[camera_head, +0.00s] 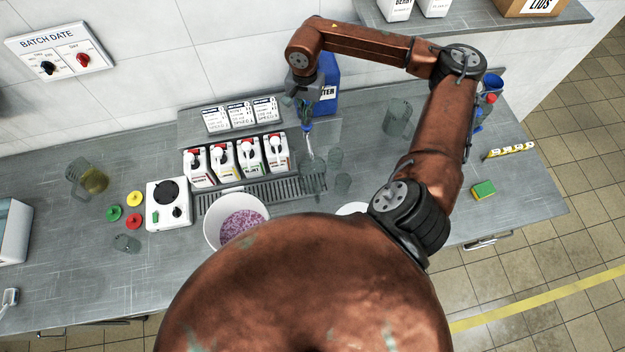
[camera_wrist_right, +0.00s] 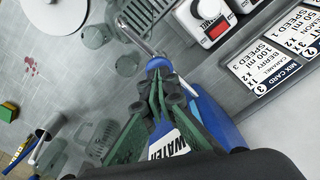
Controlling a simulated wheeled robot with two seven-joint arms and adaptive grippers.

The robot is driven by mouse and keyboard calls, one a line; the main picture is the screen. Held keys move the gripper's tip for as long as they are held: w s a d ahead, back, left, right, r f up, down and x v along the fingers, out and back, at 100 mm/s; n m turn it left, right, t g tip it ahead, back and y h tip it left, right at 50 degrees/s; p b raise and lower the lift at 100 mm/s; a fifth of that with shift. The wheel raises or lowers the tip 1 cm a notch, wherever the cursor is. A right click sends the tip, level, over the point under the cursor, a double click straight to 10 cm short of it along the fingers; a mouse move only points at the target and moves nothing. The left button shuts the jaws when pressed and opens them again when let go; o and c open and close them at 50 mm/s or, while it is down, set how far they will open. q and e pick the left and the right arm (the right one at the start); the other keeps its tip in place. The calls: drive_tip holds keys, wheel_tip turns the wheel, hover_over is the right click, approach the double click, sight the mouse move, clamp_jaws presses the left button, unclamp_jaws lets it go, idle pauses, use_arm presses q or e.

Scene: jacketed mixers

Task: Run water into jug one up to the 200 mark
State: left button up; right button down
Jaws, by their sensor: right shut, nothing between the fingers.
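My right gripper (camera_head: 305,118) points down at the tap in front of the blue water container (camera_head: 327,85). Its green fingers (camera_wrist_right: 165,88) are shut and empty, with the tips right at the tap's blue part (camera_wrist_right: 158,65); I cannot tell whether they touch it. The metal spout (camera_head: 309,145) reaches toward a clear jug (camera_head: 312,182) on the drip grate. No water stream or level in that jug can be made out, and its marks are too small to read. Which jug is jug one cannot be told. My left gripper is not in view.
Several flavour bottles (camera_head: 222,160) and mix cards (camera_head: 240,116) stand left of the tap. Small clear cups (camera_head: 343,183) stand close right of the jug, a larger clear jug (camera_head: 397,118) farther right. A bowl with purple contents (camera_head: 237,218) sits in front.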

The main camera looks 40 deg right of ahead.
drive_tip(key=shift+f+b, duration=0.75)
drive_tip(key=shift+f, duration=0.4)
idle(4.3)
drive_tip(key=shift+r+p, duration=1.3)
drive_tip(key=shift+r, duration=2.25)
